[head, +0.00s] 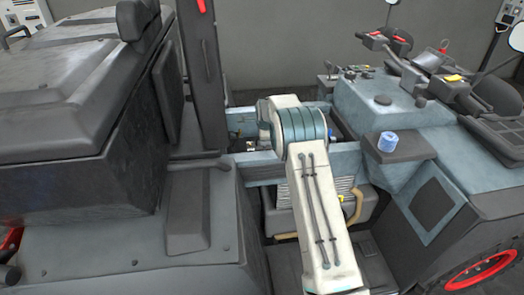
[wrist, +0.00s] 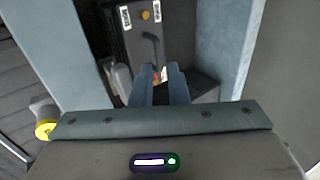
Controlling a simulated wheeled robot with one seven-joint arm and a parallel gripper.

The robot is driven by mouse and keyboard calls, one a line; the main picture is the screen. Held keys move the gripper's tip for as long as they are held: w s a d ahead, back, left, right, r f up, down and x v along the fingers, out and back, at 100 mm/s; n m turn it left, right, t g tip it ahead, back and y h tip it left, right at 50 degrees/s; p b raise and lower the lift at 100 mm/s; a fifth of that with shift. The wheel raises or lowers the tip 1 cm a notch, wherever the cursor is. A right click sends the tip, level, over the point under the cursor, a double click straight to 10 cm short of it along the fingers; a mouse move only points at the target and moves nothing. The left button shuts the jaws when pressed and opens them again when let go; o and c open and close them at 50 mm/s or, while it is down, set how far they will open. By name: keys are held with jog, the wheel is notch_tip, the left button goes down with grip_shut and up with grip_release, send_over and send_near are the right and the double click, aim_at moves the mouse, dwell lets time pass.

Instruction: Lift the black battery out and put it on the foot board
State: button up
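In the wrist view, a dark box (wrist: 133,42) with a black bar handle, white labels and an orange round cap lies beyond my fingertips. It looks like the black battery. My gripper (wrist: 161,70) points at its lower part with two blue-grey fingers apart. A small red, yellow and white detail shows between them, and I see nothing clearly held. I cannot tell whether the fingers touch the box. In the head view my arm hides the gripper and the battery. A dark flat floor (head: 287,262) low in the middle may be the foot board.
Blue-grey walls (wrist: 222,50) stand close on both sides of the gripper. In the head view, a blue-grey crossbar (head: 262,167) runs by my arm.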

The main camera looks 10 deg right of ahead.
aim_at(262, 149)
jog(key=shift+p+x, duration=0.7)
jog(key=shift+x, duration=1.65)
jog(key=shift+d, duration=0.1)
grip_shut()
jog(key=shift+r, duration=0.1)
